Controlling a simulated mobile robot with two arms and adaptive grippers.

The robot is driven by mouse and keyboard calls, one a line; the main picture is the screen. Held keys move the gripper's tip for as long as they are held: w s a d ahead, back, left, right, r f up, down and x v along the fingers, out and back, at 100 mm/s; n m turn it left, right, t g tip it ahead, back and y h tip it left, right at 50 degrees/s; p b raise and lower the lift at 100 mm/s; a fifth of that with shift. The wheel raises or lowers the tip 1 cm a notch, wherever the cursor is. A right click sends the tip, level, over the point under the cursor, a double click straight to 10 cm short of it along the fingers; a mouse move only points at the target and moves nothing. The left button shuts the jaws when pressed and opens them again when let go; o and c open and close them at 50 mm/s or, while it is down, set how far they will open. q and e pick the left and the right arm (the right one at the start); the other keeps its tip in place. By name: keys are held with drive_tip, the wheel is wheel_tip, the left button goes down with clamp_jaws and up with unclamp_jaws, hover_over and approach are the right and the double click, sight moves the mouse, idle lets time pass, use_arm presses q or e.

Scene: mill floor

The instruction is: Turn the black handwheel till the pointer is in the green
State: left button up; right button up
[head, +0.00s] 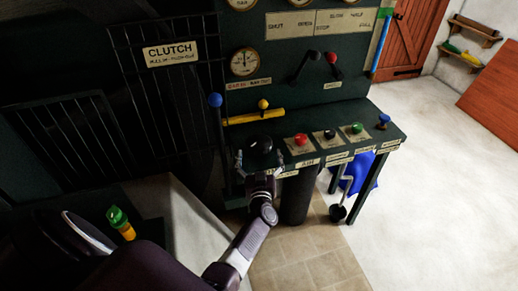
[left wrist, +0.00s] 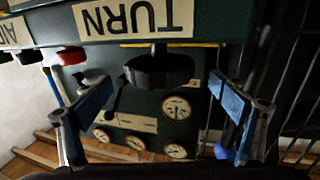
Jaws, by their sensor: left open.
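The black handwheel (head: 261,145) sits at the left part of the green console's shelf (head: 215,172). It also shows in the left wrist view (left wrist: 158,72), below an upside-down TURN label (left wrist: 133,18). My left gripper (head: 260,160) is open at the shelf's front edge, its fingers spread to either side of the handwheel. In the left wrist view, the blue-padded fingers (left wrist: 162,85) stand apart with the wheel between and beyond them; I see no contact. A dial (head: 244,62) hangs on the panel above; its pointer and any green band are too small to read. My right gripper is not in view.
Red (head: 301,139), black (head: 330,134) and green (head: 357,128) buttons lie right of the wheel. A blue-knobbed lever (head: 216,101) and a yellow bar (head: 253,117) are close by. A crank (head: 342,195) hangs below the shelf. The floor at right is clear.

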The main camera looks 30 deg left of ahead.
use_arm(q)
drive_tip(key=shift+v, duration=1.7)
drive_tip(key=shift+a, duration=0.1)
